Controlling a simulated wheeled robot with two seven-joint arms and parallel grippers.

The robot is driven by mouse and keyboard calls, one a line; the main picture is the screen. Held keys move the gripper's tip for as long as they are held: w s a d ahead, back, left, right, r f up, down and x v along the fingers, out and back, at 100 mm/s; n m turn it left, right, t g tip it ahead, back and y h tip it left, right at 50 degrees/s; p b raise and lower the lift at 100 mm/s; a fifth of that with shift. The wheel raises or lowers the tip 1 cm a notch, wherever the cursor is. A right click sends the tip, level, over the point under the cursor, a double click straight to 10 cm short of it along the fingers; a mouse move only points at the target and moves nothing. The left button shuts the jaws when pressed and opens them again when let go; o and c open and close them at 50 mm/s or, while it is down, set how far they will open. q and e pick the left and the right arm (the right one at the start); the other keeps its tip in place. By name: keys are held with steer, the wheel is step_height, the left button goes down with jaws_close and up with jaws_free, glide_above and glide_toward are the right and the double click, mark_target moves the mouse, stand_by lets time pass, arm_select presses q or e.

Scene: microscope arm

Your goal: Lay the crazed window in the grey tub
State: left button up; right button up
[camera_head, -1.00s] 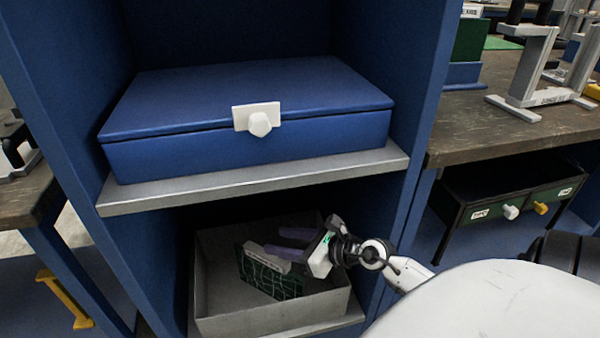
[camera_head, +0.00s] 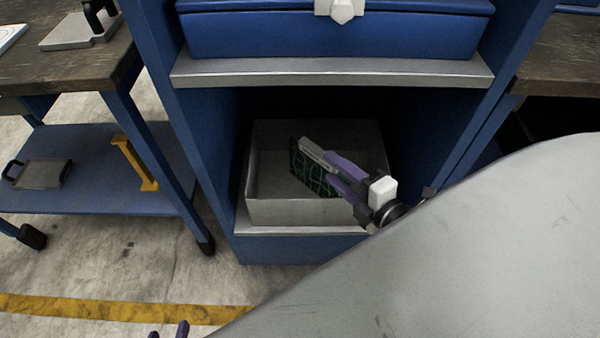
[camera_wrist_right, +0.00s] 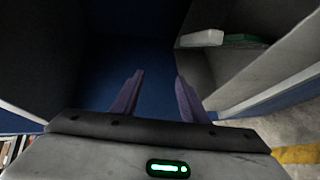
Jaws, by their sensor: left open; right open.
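The crazed window is a dark green panel (camera_head: 312,178) with pale crack lines and a light grey bar (camera_head: 313,152) along its top. It stands tilted inside the grey tub (camera_head: 290,212), on the lower shelf of the blue cabinet. My right gripper (camera_head: 331,167) is open over the tub, overlapping the window in the head view. In the right wrist view its fingers (camera_wrist_right: 158,95) are apart and empty, with the grey bar (camera_wrist_right: 200,38) and green panel (camera_wrist_right: 246,40) off to the right. Only the open fingertips of my left gripper (camera_head: 168,331) show at the bottom edge.
A blue case (camera_head: 330,35) sits on the shelf above the tub. The cabinet walls close in on both sides of the tub. A workbench (camera_head: 70,60) with a lower blue shelf stands at left. The floor in front is clear.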

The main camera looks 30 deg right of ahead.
steer(key=s+a+f+m+g+y, duration=0.1)
steer(key=s+a+f+m+g, duration=0.2)
steer(key=a+m, duration=0.5)
steer(key=s+a+f+m+g+y, duration=0.1)
steer(key=s+a+f+m+g, duration=0.2)
steer(key=s+a+f+m, duration=0.3)
steer(key=shift+s+a+m+y, duration=0.3)
steer(key=shift+s+a+m, duration=0.15)
steer(key=shift+a+m, duration=0.65)
steer(key=shift+d, duration=0.2)
